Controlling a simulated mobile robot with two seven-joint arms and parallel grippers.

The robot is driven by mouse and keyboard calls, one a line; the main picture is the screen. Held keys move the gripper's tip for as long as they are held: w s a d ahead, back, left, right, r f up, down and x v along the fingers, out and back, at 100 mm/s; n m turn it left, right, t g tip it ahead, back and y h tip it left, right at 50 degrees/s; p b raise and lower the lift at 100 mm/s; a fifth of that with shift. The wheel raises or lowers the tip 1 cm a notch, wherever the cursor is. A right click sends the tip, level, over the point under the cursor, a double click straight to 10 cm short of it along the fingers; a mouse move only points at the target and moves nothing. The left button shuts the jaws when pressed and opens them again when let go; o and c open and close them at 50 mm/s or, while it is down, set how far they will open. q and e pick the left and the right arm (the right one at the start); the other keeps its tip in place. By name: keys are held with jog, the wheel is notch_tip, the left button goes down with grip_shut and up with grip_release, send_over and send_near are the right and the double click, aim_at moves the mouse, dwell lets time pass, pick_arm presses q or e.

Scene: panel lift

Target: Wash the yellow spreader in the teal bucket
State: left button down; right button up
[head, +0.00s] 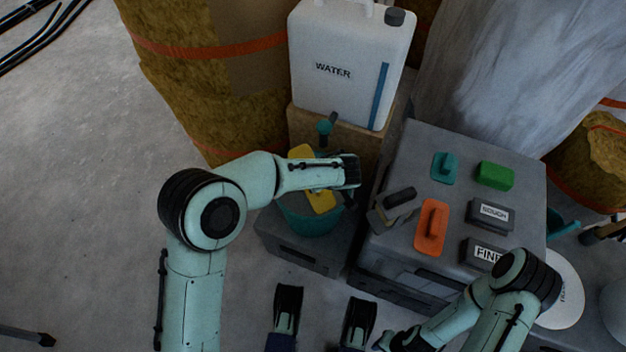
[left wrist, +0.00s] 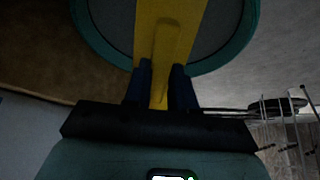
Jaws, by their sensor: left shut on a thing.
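My left gripper (head: 348,180) is shut on the yellow spreader (head: 321,201), over the teal bucket (head: 306,222). The gripper and forearm hide the middle of the spreader, and its yellow end also shows above the forearm. In the left wrist view the spreader (left wrist: 162,38) runs between the two dark fingers (left wrist: 161,88), with the round bucket rim (left wrist: 253,22) behind it. I cannot tell whether the spreader touches anything inside the bucket. My right gripper (head: 388,340) is low at the bottom edge, partly cut off, its jaws unclear.
The bucket stands on a low grey box (head: 285,248). A white water canister (head: 345,65) with a teal tap (head: 326,125) stands behind it on a carton. A grey case (head: 400,232) at right bears an orange float (head: 431,228), a green block (head: 495,176) and other tools.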

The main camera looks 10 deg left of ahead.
pick_arm(q)
jog(key=shift+r+p, duration=1.8)
jog(key=shift+r, duration=2.2)
jog(key=shift+r, duration=0.1)
